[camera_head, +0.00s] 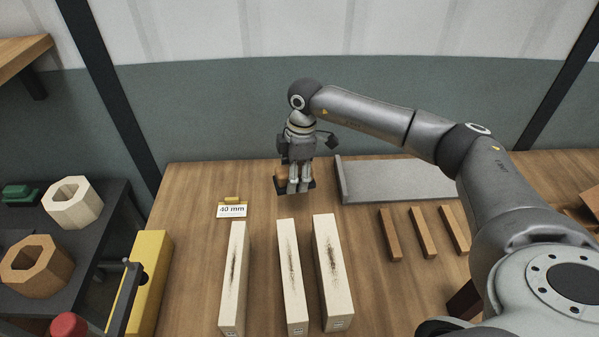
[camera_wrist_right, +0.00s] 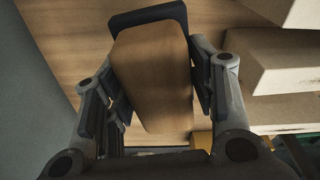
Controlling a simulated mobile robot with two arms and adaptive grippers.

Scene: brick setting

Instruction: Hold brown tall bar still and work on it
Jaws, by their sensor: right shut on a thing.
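My right gripper (camera_head: 294,184) hangs over the back of the wooden table. It is shut on a brown wooden block with a black edge (camera_wrist_right: 152,75), which fills the space between its fingers in the wrist view. Only a small brown part of the block (camera_head: 280,176) shows in the head view. Three smaller brown bars (camera_head: 390,235) (camera_head: 424,232) (camera_head: 455,229) lie side by side on the right of the table. A dark brown piece (camera_head: 463,300) shows partly behind my right arm. I cannot tell which is the tall bar. My left gripper is out of view.
Three pale bars with dark marks (camera_head: 233,278) (camera_head: 290,272) (camera_head: 331,268) lie in front of the gripper. A "40 mm" card (camera_head: 232,211) stands at the left. A grey slab (camera_head: 400,180) lies behind the brown bars. A yellow block (camera_head: 150,275) stands at the left edge.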

